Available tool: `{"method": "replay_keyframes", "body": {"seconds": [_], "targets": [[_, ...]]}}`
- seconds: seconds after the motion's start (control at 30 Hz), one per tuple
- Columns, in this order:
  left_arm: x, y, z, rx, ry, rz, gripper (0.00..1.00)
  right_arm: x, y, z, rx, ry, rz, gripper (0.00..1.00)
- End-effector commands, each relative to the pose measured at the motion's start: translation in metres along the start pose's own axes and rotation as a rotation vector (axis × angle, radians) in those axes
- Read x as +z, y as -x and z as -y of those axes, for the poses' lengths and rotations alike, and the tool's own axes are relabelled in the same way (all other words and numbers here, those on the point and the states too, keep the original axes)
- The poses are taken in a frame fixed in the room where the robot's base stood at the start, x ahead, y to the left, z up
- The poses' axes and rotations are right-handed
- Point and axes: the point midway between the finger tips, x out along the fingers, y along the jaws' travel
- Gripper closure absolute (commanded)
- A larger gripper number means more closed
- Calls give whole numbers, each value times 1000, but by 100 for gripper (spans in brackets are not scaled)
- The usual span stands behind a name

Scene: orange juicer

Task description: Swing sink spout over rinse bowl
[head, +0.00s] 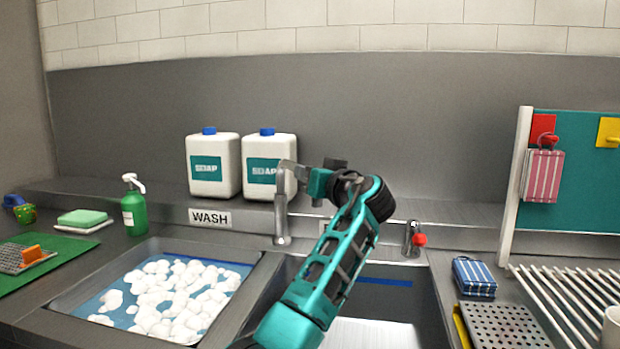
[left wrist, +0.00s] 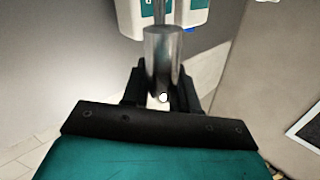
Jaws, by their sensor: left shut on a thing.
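The metal sink spout (head: 281,212) stands behind the two sinks, near the divider between them. Its upper part bends toward my left gripper (head: 308,178). My left gripper is shut on the spout; in the left wrist view the shiny metal tube (left wrist: 163,58) sits between the dark fingers (left wrist: 162,92). The rinse bowl (head: 372,333) is the right-hand sink, partly covered by my teal arm. Its sign is mostly hidden behind the arm. The wash sink (head: 95,298) on the left holds white suds. My right gripper is not in view.
Two white soap jugs (head: 212,178) stand close behind the spout. A green pump bottle (head: 133,212) is at the left. A tap with a red knob (head: 418,240) is right of my arm. A drying rack (head: 570,300) and a teal board (head: 580,185) stand farther right.

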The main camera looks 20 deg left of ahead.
Motion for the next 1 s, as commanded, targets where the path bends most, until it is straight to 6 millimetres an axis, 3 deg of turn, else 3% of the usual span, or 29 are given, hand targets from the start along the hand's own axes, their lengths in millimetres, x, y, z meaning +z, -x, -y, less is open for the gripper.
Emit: {"method": "replay_keyframes", "body": {"seconds": [0.3, 0.33, 0.5, 0.8, 1.0], "targets": [[-1, 0, 0, 2, 0, -2, 100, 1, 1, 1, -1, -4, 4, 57], [-1, 0, 0, 2, 0, -2, 69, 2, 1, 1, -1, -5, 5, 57], [-1, 0, 0, 2, 1, -2, 53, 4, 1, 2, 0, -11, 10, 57], [0, 2, 0, 2, 1, -1, 52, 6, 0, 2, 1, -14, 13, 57], [0, 29, -1, 6, 3, -1, 52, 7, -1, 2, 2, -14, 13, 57]]}}
